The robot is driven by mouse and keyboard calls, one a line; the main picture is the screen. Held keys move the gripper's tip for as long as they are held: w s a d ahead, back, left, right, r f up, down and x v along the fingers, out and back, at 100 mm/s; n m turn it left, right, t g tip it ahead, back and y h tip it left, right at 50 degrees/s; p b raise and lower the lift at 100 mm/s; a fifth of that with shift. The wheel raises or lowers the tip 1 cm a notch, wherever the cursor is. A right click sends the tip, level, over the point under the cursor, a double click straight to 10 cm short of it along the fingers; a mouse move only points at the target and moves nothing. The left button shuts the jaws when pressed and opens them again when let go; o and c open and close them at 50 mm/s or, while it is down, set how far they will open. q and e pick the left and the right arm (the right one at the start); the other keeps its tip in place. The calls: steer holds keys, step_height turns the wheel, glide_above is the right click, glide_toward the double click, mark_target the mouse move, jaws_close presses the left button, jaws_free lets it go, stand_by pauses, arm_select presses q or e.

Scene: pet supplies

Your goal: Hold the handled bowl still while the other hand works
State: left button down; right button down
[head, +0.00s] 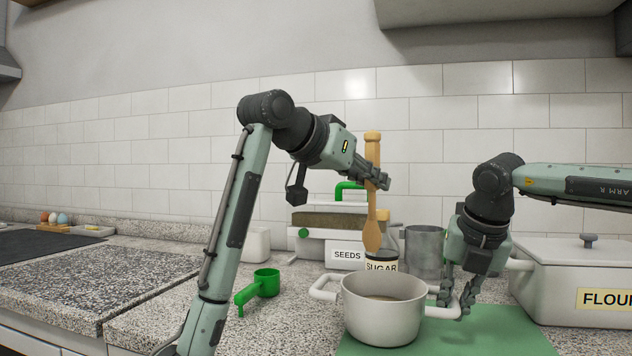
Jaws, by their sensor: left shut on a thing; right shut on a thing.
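The pale handled bowl (382,318) stands upright on a green mat (487,343), with a loop handle on each side. Something brownish shows inside it. My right gripper (456,300) is at the bowl's right handle and shut on it. My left gripper (377,181) is shut on a wooden spoon (373,231). It holds the spoon upright above and behind the bowl, with the flat end down and clear of the bowl's rim. The left handle of the bowl is free.
A sugar jar (381,266) and a grey metal canister (424,252) stand behind the bowl. A flour box (567,283) is at right. A green scoop (265,283) lies at left. A seeds container (346,255) stands behind.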

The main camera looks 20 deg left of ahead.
arm_select(q)
step_height(320, 180, down, 12)
steer(key=s+d, duration=0.1)
steer(key=d, duration=0.1)
steer(key=shift+d+m+g+h, duration=0.25)
steer(key=shift+m+g+h, duration=0.05)
steer(key=shift+m+h, duration=0.1)
stand_by(0.6)
steer(key=shift+s+f, duration=0.1)
